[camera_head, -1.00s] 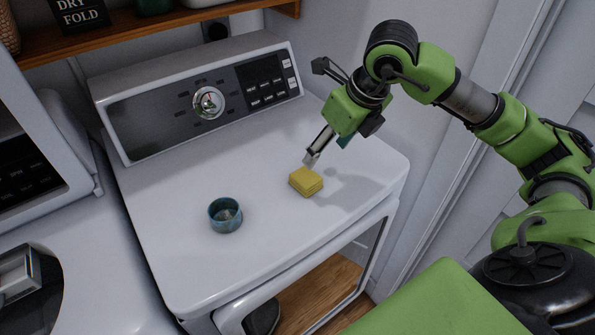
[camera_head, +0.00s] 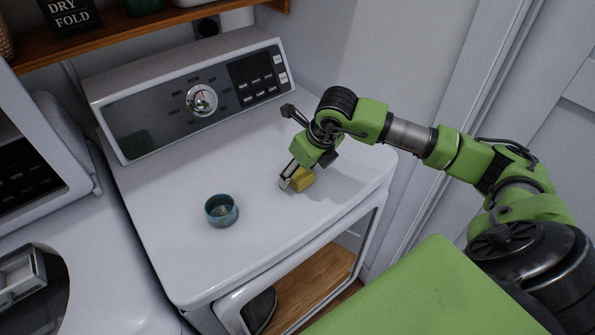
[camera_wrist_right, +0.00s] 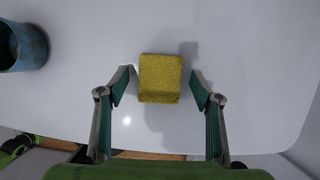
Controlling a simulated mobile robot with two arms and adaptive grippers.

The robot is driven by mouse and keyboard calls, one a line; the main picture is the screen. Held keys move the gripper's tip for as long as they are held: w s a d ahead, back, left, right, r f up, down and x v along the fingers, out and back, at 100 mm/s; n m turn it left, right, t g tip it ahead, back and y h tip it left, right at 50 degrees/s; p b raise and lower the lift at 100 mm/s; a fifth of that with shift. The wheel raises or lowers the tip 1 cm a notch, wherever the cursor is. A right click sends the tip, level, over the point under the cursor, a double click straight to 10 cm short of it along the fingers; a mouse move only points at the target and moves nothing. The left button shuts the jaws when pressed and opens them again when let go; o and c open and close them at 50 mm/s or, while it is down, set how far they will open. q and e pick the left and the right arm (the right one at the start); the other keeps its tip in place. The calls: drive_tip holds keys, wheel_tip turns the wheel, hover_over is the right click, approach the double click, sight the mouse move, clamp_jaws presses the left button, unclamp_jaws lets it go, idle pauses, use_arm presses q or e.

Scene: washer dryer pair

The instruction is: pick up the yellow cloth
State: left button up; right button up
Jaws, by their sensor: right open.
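The yellow cloth (camera_head: 304,180) is a small folded block on the white top of the machine. In the head view it is partly hidden behind my right gripper (camera_head: 286,183). In the right wrist view the yellow cloth (camera_wrist_right: 160,78) lies between the two spread fingers of my right gripper (camera_wrist_right: 161,82), with a gap on each side. The right gripper is open and empty, low over the top; I cannot tell its exact height. My left gripper is not in view.
A blue bowl (camera_head: 221,210) stands left of the cloth, and it also shows in the right wrist view (camera_wrist_right: 25,48). The control panel (camera_head: 196,99) rises behind.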

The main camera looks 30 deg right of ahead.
drive_tip(key=c, duration=1.2)
drive_tip(key=shift+r, duration=0.8)
drive_tip(key=s+a+r+b, duration=0.4)
drive_tip(key=s+a+r, duration=0.3)
drive_tip(key=s+r, duration=0.4)
drive_tip(key=shift+s+a+r, duration=0.2)
drive_tip(key=shift+s+a, duration=0.15)
drive_tip(key=shift+s, duration=0.1)
